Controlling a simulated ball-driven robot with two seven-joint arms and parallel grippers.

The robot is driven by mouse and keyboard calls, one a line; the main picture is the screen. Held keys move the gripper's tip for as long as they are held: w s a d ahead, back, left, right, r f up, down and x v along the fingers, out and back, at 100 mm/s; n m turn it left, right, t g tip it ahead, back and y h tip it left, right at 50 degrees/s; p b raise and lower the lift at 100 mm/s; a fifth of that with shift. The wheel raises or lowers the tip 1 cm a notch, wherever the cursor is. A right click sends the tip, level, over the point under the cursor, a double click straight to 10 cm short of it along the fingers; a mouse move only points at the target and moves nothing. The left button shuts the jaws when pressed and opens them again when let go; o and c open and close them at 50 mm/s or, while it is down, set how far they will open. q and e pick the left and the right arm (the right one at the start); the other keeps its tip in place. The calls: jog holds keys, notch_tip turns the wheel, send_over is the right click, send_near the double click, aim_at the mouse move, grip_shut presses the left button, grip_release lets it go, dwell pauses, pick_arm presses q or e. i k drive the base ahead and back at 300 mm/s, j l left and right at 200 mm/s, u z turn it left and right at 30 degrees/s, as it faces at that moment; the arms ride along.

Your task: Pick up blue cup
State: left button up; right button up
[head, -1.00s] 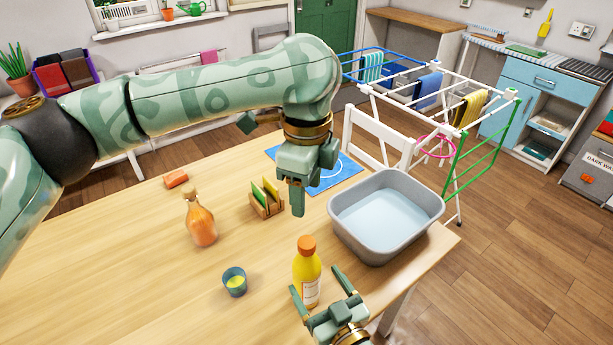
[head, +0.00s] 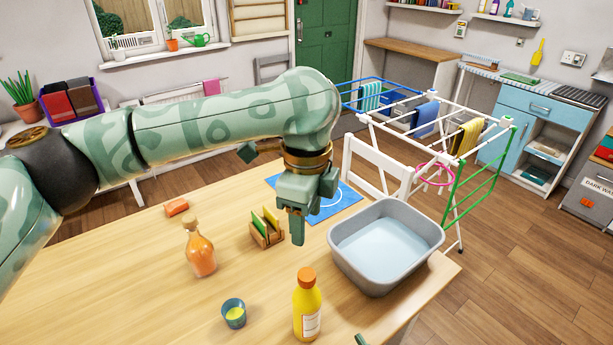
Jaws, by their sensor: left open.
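The blue cup (head: 233,314) stands upright on the wooden table near the front, with something yellow-green inside. My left gripper (head: 297,235) is open and empty, pointing down above the table, behind and to the right of the cup and well apart from it. The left arm reaches across the picture from the left. Only a small green tip of my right gripper (head: 361,339) shows at the bottom edge; the rest is out of the picture.
A yellow bottle (head: 307,308) stands right of the cup. An orange bottle (head: 200,252), a wooden rack (head: 266,238) and an orange block (head: 176,207) are farther back. A grey basin (head: 385,282) of water sits at the right. The table left of the cup is clear.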

aim_at(232, 312)
jog(key=k+l, duration=0.7)
jog(key=k, duration=0.2)
